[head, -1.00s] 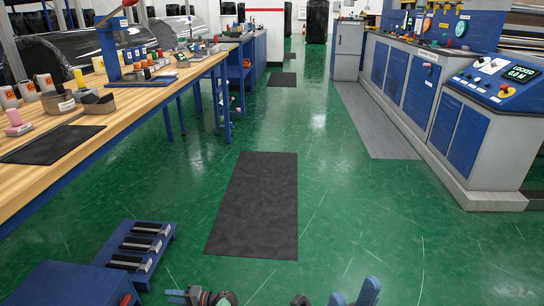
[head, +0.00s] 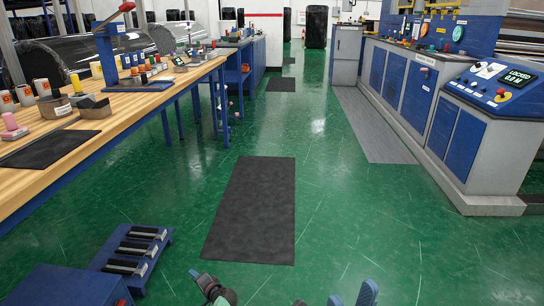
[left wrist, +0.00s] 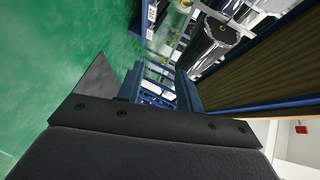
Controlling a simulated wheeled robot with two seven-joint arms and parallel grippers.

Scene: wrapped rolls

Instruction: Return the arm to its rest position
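My left gripper (head: 194,275) shows only partly at the bottom of the head view, low over the green floor, left of centre. In the left wrist view its two blue fingers (left wrist: 160,82) stand apart with nothing between them. My right gripper (head: 352,296) shows at the bottom edge of the head view, right of centre. Its two blue fingertips are apart and no object shows between them; the rest of it is out of frame.
A wooden workbench (head: 128,105) with tools and rolls runs along the left. A low blue rack (head: 160,260) with dark bars stands at lower left. A black mat (head: 252,210) lies mid-floor. Control consoles (head: 490,135) line the right. The central aisle is clear.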

